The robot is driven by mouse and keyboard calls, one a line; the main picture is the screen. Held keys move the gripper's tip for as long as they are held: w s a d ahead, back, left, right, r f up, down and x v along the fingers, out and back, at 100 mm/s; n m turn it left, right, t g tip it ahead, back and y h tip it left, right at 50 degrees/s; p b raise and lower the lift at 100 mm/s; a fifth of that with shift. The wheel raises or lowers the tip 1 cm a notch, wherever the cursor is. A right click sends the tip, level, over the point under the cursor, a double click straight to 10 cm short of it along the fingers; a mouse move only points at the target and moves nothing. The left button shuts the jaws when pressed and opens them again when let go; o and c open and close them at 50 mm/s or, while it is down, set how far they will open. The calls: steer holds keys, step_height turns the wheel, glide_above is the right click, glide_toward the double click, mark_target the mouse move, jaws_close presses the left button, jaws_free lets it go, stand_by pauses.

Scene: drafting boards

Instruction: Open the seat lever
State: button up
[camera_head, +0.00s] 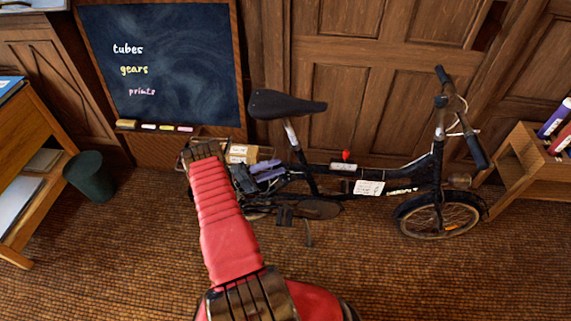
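A dark folding bicycle (412,178) stands upright in front of the wooden wall. Its black seat (285,104) sits on a post (291,133) that is pale in its upper part. The seat lever is too small and dark to make out around the foot of this post. My red arm reaches up from the bottom edge to the bicycle's left end. My gripper (279,168) appears as dark parts with lavender finger-like strips, close to the left of the seat post. Whether it touches the bicycle or is open cannot be told.
A small red knob (346,155) shows on the frame beside pale labels. A cardboard box (262,154) is behind the bicycle's left end. A chalkboard (165,65) stands behind. A dark bin (90,177) and wooden desk (38,150) are left; a shelf (530,165) is right. The front floor is clear.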

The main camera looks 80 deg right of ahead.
steer(key=shift+v, duration=1.1)
